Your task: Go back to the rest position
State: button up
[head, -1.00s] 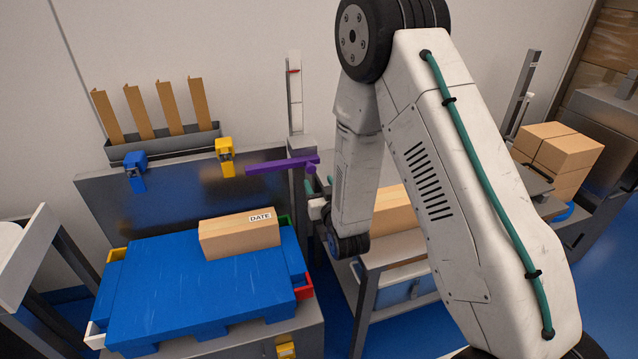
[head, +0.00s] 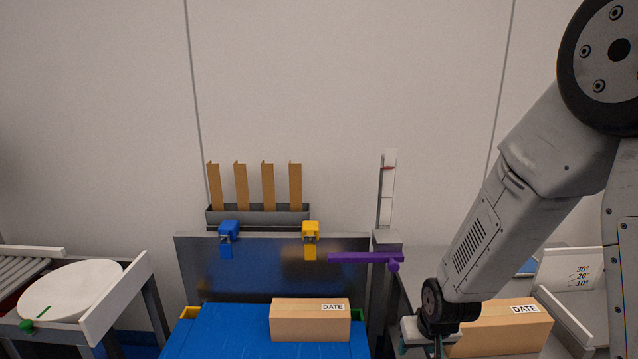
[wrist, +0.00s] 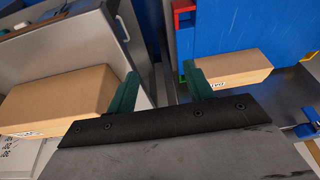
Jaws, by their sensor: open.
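My gripper (wrist: 163,88) is open, with nothing between its green fingers in the wrist view. In the head view its wrist end is low, right of centre, in front of a cardboard box marked DATE (head: 500,328); the fingertips are cut off by the bottom edge. In the wrist view one box (wrist: 60,98) lies left of the fingers and another (wrist: 232,68) lies right of them. I cannot tell how close the fingers are to either box.
A DATE box (head: 310,322) lies on a blue platform (head: 215,335). A purple bar (head: 355,257) juts out above it to the right. Blue (head: 228,235) and yellow (head: 310,236) clamps sit on the metal back panel. A roller table with a white disc (head: 70,290) stands left.

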jog(key=s+d+r+g, duration=0.1)
jog(key=s+d+r, duration=0.1)
jog(key=s+r, duration=1)
jog(key=s+d+r+g, duration=0.1)
jog(key=s+d+r, duration=0.1)
jog(key=s+r, duration=1.1)
jog(key=shift+s+d+r, duration=0.15)
jog(key=shift+d+r, duration=0.1)
jog(key=shift+r, duration=0.55)
